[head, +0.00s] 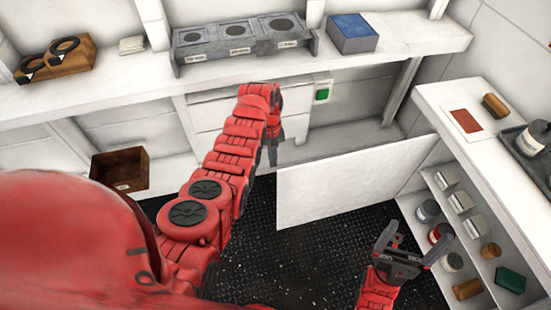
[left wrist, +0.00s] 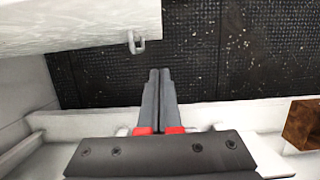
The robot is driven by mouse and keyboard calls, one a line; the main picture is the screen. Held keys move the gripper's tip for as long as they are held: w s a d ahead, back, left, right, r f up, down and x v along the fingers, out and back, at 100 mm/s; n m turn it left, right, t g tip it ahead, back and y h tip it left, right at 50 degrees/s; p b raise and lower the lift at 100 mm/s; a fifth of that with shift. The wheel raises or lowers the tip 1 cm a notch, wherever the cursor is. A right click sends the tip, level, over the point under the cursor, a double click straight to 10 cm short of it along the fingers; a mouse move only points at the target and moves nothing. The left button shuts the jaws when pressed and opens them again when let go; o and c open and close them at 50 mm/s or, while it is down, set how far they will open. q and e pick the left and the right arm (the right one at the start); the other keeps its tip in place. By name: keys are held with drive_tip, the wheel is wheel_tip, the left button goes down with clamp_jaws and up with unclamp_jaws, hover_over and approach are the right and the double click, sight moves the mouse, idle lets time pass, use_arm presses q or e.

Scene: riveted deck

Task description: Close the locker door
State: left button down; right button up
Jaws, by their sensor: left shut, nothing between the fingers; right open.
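The locker door (head: 345,184) is a plain white panel standing swung out over the dark floor in the head view. Its left edge is free; its right end reaches toward the right-hand shelves, and I cannot make out the hinge. In the left wrist view the door (left wrist: 70,25) fills the upper left, with a small grey handle (left wrist: 137,43) on its edge. My left gripper (head: 272,158) is shut and empty, just left of the door's free edge. Its fingertips (left wrist: 160,73) look apart from the handle. My right gripper (head: 408,242) is open and empty, in front of the right-hand shelves.
A white bench (head: 140,72) runs along the back, bearing a grey socketed block (head: 240,44) and a blue-topped box (head: 352,33). A brown box (head: 120,168) is at left. Right-hand shelves (head: 415,208) hold several jars and boxes. The riveted floor (head: 310,250) is clear.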

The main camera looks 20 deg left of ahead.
sight(278, 184)
use_arm(q)
drive_tip(key=shift+s+d+f+p, duration=0.55)
drive_tip(key=shift+s+f+p, duration=0.2)
drive_tip(key=shift+f, duration=0.4)
drive_tip(key=shift+s+d+f+p, duration=0.55)
drive_tip(key=shift+s+f+p, duration=0.15)
drive_tip(key=shift+f, duration=0.5)
drive_tip(key=shift+s+d+f+p, duration=0.55)
drive_tip(key=shift+s+f+p, duration=0.15)
drive_tip(key=shift+f, duration=0.45)
drive_tip(key=shift+s, duration=0.1)
